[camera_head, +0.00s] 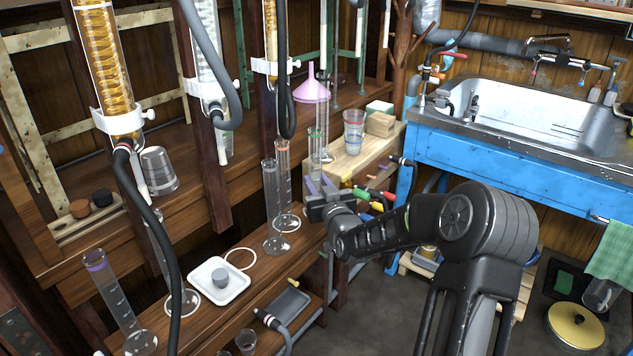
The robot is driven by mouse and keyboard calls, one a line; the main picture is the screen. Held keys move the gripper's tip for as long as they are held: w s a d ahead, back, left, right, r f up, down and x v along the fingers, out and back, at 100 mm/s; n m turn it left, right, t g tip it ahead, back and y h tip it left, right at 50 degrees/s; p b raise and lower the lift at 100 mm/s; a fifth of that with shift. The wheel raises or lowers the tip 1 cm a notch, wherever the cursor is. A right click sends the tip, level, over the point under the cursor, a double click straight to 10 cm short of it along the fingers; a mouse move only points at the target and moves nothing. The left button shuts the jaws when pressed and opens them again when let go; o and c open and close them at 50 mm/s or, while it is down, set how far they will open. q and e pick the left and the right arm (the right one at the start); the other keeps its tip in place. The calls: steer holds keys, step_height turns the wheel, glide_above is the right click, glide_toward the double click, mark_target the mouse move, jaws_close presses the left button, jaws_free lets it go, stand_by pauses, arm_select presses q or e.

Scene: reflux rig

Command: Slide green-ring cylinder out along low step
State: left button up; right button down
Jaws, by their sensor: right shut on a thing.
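The green-ring cylinder (316,150) is a tall clear measuring cylinder with a green band near its top. It stands near the right end of the low wooden step. My right gripper (317,186) is shut on its lower part, reaching in from the right. The gripper hides the cylinder's foot, so I cannot tell whether it touches the step. My left gripper is not in view.
An orange-ring cylinder (282,178) and another clear cylinder (270,205) stand close to the left. A pink funnel (311,90) is just above and behind. A beaker (353,132) stands on the wooden shelf behind.

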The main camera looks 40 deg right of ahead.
steer(key=shift+f+b, duration=0.4)
steer(key=shift+f, duration=0.55)
steer(key=shift+f+b, duration=0.2)
steer(key=shift+b, duration=0.2)
steer(key=c, duration=1)
jaws_free()
